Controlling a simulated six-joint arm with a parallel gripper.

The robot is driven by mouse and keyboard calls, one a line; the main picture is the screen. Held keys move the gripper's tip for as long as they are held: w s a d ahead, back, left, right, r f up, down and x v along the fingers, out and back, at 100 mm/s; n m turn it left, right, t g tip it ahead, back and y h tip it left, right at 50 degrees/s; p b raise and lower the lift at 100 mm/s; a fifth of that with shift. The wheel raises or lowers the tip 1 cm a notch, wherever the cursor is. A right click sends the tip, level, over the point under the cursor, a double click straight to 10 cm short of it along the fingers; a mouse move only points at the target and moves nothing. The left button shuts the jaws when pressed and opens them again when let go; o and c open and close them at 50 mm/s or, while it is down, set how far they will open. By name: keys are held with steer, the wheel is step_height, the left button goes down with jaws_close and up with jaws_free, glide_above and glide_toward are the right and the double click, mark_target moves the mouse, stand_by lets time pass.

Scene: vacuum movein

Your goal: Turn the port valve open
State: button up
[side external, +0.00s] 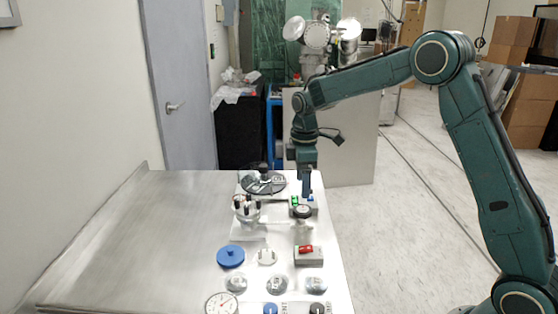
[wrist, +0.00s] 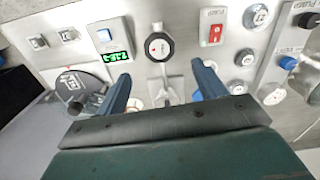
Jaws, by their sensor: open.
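A round black knob with a white centre and a small red mark (wrist: 159,46) sits on a pale fitting in the wrist view. It looks like the port valve, though its label is not readable. In the side view this knob (side external: 303,211) is on the right of the panel, just below my gripper (side external: 306,193). My gripper points down with its blue fingers above the knob. In the wrist view my gripper (wrist: 160,71) is open, with the fingers apart and nothing between them. The knob lies beyond the fingertips, and I see no contact.
A red switch (side external: 306,249) on a grey box stands nearer the camera. A dark disc (side external: 263,183), a blue cap (side external: 231,256) and a dial gauge (side external: 221,304) share the panel. The table's left is clear.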

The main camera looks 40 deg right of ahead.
step_height(320, 180, up, 6)
steer(key=shift+f, duration=0.15)
stand_by(0.5)
steer(key=s+a+r+m+t, duration=0.1)
steer(key=s+a+r+m, duration=0.1)
steer(key=s+r, duration=0.45)
steer(key=s+a+r+m+t, duration=0.2)
steer(key=s+r+m, duration=0.1)
steer(key=s, duration=0.6)
steer(key=s+a+f+m+t, duration=0.1)
steer(key=s+m, duration=0.1)
steer(key=s, duration=0.6)
steer(key=s+a+f+m+t, duration=0.1)
steer(key=s+f+m, duration=0.1)
steer(key=s, duration=0.6)
steer(key=shift+s+f+m+t, duration=0.2)
steer(key=shift+f+m+t, duration=0.1)
steer(key=shift+m, duration=0.2)
